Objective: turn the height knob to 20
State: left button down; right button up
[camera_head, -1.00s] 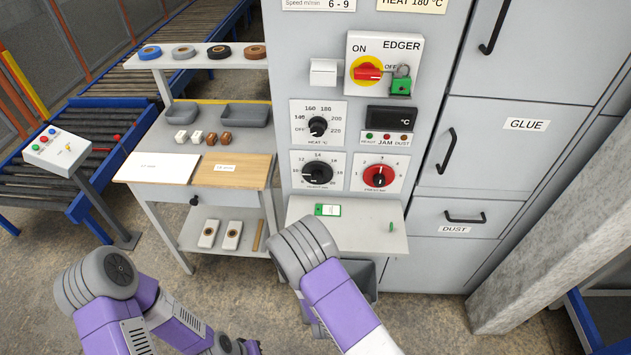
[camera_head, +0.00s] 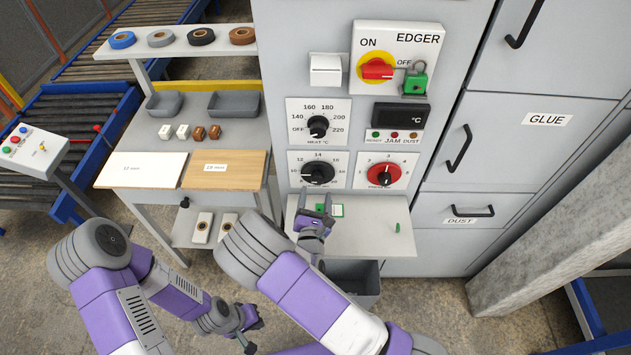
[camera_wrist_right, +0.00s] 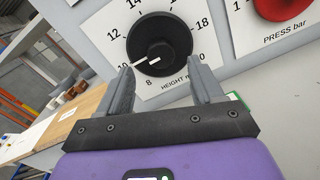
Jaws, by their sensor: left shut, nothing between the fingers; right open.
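The height knob (camera_head: 318,173) is a black round dial on a white plate on the grey machine front. It shows large in the right wrist view (camera_wrist_right: 160,44), with marks from 8 up to 18 visible. Its white pointer line points to the lower left, near 8 to 10. My right gripper (camera_head: 318,200) is just below the knob, and in the wrist view its two open fingers (camera_wrist_right: 166,88) point at the knob's lower part, apart from each other with nothing held. My left gripper (camera_head: 250,327) hangs low at the left of the machine, shut and empty.
A red press knob (camera_head: 384,174) is right of the height knob, and the heat knob (camera_head: 318,126) is above. A shelf (camera_head: 365,232) with a green-edged tag (camera_head: 337,210) juts out below. Boards (camera_head: 225,170) lie on the left bench.

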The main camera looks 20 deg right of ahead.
aim_at(317, 182)
jog(key=shift+x, duration=2.3)
jog(key=shift+c, duration=0.3)
jog(key=c, duration=1)
